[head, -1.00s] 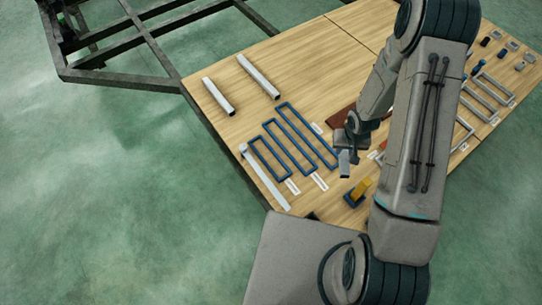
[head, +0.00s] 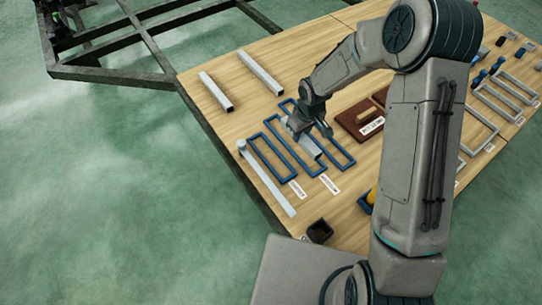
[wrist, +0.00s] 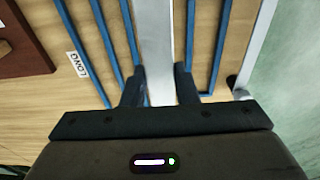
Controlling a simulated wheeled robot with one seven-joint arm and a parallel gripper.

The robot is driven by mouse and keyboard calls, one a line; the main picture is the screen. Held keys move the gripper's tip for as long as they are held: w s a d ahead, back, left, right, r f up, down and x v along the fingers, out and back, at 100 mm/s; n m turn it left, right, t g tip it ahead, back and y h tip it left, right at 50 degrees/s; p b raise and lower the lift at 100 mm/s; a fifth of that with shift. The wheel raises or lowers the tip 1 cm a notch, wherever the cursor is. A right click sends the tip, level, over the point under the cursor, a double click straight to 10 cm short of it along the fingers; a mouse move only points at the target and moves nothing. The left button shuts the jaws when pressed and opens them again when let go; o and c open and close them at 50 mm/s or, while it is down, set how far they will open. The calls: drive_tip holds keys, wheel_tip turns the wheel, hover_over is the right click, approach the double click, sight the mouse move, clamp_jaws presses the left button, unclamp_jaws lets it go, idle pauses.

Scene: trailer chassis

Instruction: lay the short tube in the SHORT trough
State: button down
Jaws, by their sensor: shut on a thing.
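My gripper (head: 298,122) is shut on a silver square tube, the short tube (wrist: 156,45), with one finger on each side of it. In the head view the tube's near end (head: 309,149) sticks out below the gripper, over the blue troughs. Blue-framed troughs (head: 270,155) lie side by side on the table. In the wrist view the tube runs along blue trough rails (wrist: 191,35); I cannot tell whether it is above or inside a trough. A LONG label (wrist: 77,65) lies left of the rails. The labels in the head view are too small to read.
Two silver tubes (head: 216,92) (head: 260,73) lie at the table's far left. A pale strip (head: 268,182) runs along the left edge. A brown board with a handle (head: 364,118) lies right of the troughs. A dark box (head: 319,231) stands near the front edge.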

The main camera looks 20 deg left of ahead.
drive_tip(key=a+f, duration=0.2)
drive_tip(key=a, duration=0.1)
drive_tip(key=s+a+f+b, duration=0.1)
drive_tip(key=a, duration=0.2)
drive_tip(key=s+a+f+b, duration=0.1)
drive_tip(key=a+f, duration=0.1)
drive_tip(key=a, duration=0.1)
drive_tip(key=shift+s+f, duration=0.25)
drive_tip(key=shift+f, duration=0.1)
drive_tip(key=shift+a+f+b, duration=0.1)
drive_tip(key=shift+f+b, duration=0.5)
drive_tip(key=shift+f, duration=1.4)
